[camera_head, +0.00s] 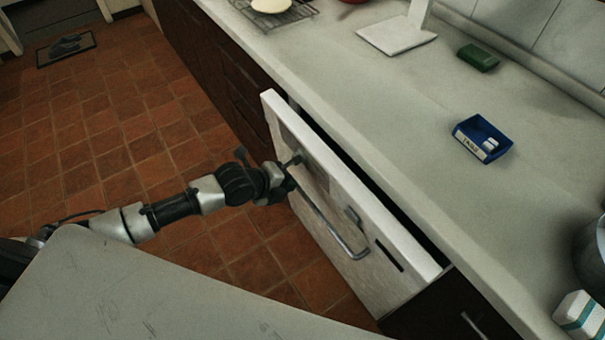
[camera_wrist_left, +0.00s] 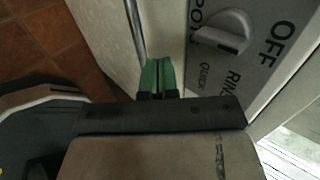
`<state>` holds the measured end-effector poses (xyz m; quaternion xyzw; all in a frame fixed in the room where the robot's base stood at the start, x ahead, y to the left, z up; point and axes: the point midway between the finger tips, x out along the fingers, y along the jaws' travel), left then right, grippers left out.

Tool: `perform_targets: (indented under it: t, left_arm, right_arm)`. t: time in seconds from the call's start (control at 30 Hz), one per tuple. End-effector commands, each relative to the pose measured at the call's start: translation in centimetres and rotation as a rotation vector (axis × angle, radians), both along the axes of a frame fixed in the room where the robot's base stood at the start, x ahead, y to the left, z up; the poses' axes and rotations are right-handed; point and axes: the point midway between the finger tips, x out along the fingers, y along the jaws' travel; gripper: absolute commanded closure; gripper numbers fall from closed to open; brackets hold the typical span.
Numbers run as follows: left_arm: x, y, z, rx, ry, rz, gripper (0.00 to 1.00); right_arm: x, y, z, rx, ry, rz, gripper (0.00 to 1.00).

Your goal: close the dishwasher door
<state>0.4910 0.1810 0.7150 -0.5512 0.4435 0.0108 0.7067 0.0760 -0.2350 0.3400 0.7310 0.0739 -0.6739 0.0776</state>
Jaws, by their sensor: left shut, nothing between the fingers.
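The dishwasher door (camera_head: 345,205) is white and stands nearly upright, its top edge tilted out from the counter with a dark gap behind it. Its metal bar handle (camera_head: 336,238) runs along the front. My left gripper (camera_head: 294,164) is at the front face near the door's far upper corner, by the far end of the handle. In the left wrist view its green fingertips (camera_wrist_left: 158,75) are shut and empty, close to the door's grey control panel (camera_wrist_left: 262,45) with a dial (camera_wrist_left: 222,32) and beside the handle bar (camera_wrist_left: 136,30). Whether the tips touch the door I cannot tell. My right gripper is out of view.
The counter (camera_head: 420,130) holds a blue tray (camera_head: 468,143), a green block (camera_head: 478,57), a white board (camera_head: 396,36) and a wire rack (camera_head: 272,14). A pot (camera_head: 592,255) and a white-and-teal box (camera_head: 580,314) stand at right. The tiled floor (camera_head: 120,120) at left is mostly clear.

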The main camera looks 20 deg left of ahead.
Motion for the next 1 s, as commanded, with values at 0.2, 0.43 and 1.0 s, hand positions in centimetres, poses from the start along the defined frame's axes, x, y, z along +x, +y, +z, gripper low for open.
perform_targets:
  t: [0.2,0.43,1.0]
  left_arm:
    - [2.6,-2.1,0.1,-0.004,-0.002,0.0,1.0]
    - [3.4,-2.7,0.1,-0.001,-0.001,0.0,1.0]
    - [7.4,-5.6,0.1,-0.005,-0.005,0.002,1.0]
  right_arm:
    - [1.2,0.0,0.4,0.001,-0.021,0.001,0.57]
    - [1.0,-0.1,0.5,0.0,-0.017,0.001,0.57]
    - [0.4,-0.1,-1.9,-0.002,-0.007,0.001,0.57]
